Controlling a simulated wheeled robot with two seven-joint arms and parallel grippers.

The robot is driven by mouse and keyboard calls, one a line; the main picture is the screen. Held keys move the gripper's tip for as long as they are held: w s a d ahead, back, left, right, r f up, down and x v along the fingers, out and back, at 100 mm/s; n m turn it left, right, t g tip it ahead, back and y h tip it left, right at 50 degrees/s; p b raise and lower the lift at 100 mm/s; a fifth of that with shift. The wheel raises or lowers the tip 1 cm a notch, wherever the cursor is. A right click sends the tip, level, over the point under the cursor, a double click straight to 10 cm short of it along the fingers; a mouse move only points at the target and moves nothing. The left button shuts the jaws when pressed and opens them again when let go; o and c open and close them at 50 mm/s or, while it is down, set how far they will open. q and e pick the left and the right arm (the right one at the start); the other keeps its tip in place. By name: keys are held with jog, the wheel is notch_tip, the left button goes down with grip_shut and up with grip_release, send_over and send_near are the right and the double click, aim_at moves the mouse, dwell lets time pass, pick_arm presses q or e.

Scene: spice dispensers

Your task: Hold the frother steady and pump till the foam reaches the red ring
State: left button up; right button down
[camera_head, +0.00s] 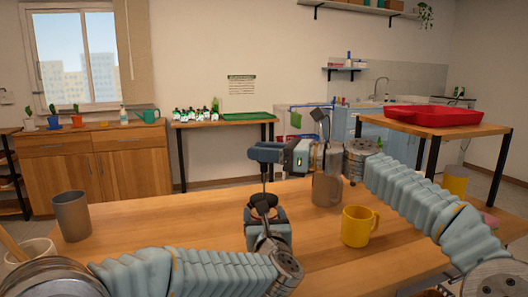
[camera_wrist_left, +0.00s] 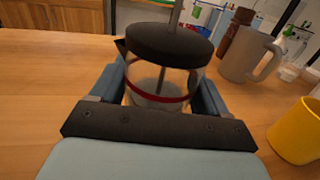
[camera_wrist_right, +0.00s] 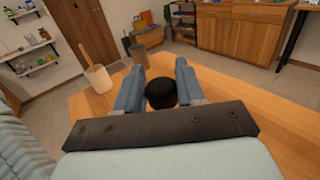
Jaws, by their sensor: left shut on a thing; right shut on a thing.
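The frother is a clear glass beaker with a black lid (camera_wrist_left: 168,45), a thin rod and a red ring (camera_wrist_left: 158,96) around its glass. It stands on the wooden table in the head view, its lid (camera_head: 263,200) showing above my left gripper (camera_head: 266,226). That gripper is shut on the glass, one finger on each side. Pale contents show low in the glass, around the red ring; I cannot tell their exact level. My right gripper (camera_head: 266,153) is shut on the black plunger knob (camera_wrist_right: 160,94), above the lid. The rod (camera_head: 268,172) stands raised between knob and lid.
A metal jug (camera_head: 328,188) and a yellow mug (camera_head: 358,228) stand to the right of the frother. A grey metal cup (camera_head: 72,217) stands at the left of the table. A pale pot (camera_wrist_right: 99,78) holds a wooden stick. The table between cup and frother is clear.

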aim_at(266, 198)
jog(key=shift+f, duration=3.5)
jog(key=c, duration=0.8)
grip_release()
jog(key=shift+r, duration=0.1)
jog(key=shift+d, duration=0.25)
jog(key=v, duration=1.1)
jog(key=shift+s+d, duration=0.2)
